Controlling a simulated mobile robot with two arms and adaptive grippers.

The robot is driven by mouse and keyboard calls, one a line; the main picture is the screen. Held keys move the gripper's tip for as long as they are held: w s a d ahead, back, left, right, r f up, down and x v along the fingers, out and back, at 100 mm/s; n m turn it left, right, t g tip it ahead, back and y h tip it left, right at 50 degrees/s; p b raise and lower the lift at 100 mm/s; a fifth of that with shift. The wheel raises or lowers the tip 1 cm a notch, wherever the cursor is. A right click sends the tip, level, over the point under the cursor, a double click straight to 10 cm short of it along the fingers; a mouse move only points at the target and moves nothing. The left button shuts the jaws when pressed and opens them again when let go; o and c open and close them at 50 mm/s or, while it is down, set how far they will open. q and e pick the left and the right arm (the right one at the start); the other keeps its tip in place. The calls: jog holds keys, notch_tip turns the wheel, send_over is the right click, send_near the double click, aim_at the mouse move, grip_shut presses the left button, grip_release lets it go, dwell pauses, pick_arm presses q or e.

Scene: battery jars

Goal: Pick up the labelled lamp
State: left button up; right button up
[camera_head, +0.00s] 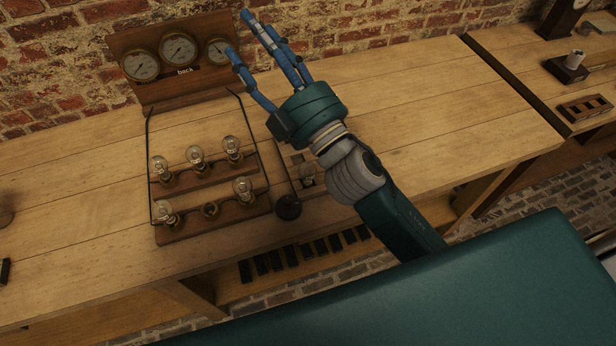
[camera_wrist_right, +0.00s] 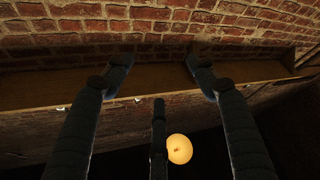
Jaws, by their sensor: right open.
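Several clear glass lamps with brass bases stand in a wooden stepped rack (camera_head: 215,219): a back row with a left lamp (camera_head: 162,169), a middle lamp (camera_head: 195,157) and a right lamp (camera_head: 232,146), and a front row with lamps at left (camera_head: 166,214) and right (camera_head: 243,188). Between the front two is an empty-looking socket (camera_head: 209,210). Another lamp (camera_head: 307,175) is right of the rack, partly beside my wrist. I cannot make out a label on any lamp. My right gripper (camera_head: 250,32) is open and empty, raised, fingers toward the wall. My left gripper is out of view.
A board with three gauges (camera_head: 178,48), marked "back", stands behind the rack. A thin dark wire frame (camera_head: 149,140) rises around the rack. A black round knob (camera_head: 288,207) lies to its right. The right wrist view shows a glowing orange ball (camera_wrist_right: 179,149).

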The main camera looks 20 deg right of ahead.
jog(key=s+a+r+n+g+y, duration=0.3)
jog(key=s+a+n+g+y, duration=0.15)
jog(key=a+n+y, duration=0.2)
jog(key=s+a+r+n+g+y, duration=0.3)
jog(key=a+n+g+y, duration=0.25)
jog(key=n, duration=0.25)
jog(key=s+a+f+n+g+y, duration=0.1)
jog(key=s+a+f+n+g, duration=0.1)
jog(key=s+a+n+g, duration=0.35)
jog(key=n+g+h+p, duration=0.1)
jog(key=n+g+h, duration=0.4)
jog(key=h, duration=1.6)
send_over(308, 163)
jog(key=shift+n+t, duration=0.45)
jog(key=shift+n, duration=0.15)
jog(key=f, duration=2.9)
jog(key=shift+s+d+f, duration=0.1)
jog(key=shift+s+d, duration=0.15)
jog(key=shift+a+f+p, duration=0.1)
jog(key=shift+f+p, duration=0.45)
jog(key=f+p, duration=0.1)
jog(key=f, duration=0.2)
jog(key=shift+w+a+f+p, duration=0.15)
jog(key=shift+a+f+p, duration=0.05)
jog(key=shift+f+p, duration=0.15)
jog(key=shift+w+f, duration=0.1)
jog(key=shift+f, duration=0.35)
jog(key=c, duration=1.2)
